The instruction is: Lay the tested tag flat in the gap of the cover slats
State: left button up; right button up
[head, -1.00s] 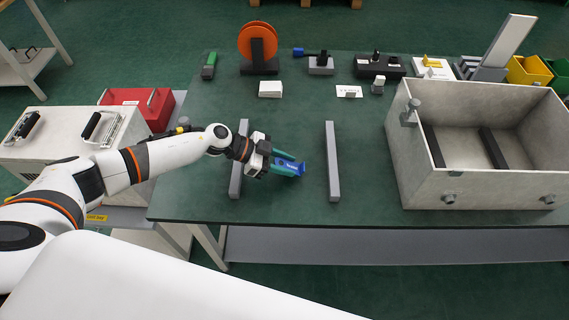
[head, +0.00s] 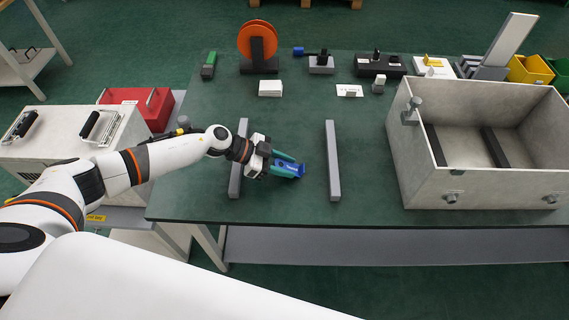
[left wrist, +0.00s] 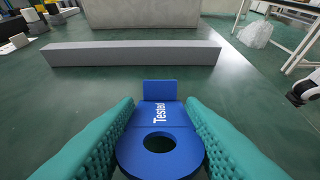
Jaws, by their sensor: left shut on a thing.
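My left gripper (head: 287,166) is shut on the blue tested tag (head: 289,171), between the two grey cover slats. The left slat (head: 236,181) lies under and beside my gripper. The right slat (head: 332,160) lies apart, to the right of the tag. In the left wrist view the tag (left wrist: 160,137) sits between the teal fingers, with its round hole towards me and "Tested" written on it. A grey slat (left wrist: 135,54) lies across the view beyond the tag. Whether the tag touches the table is hard to tell.
A large grey open box (head: 482,190) stands on the right of the table. A red case (head: 140,106) is at the left. The green table between the slats is otherwise clear.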

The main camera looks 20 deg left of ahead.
pick_arm(q)
jog(key=shift+f, duration=0.3)
jog(key=o, duration=1)
jog(key=b+v, duration=0.1)
jog(key=v, duration=1.1)
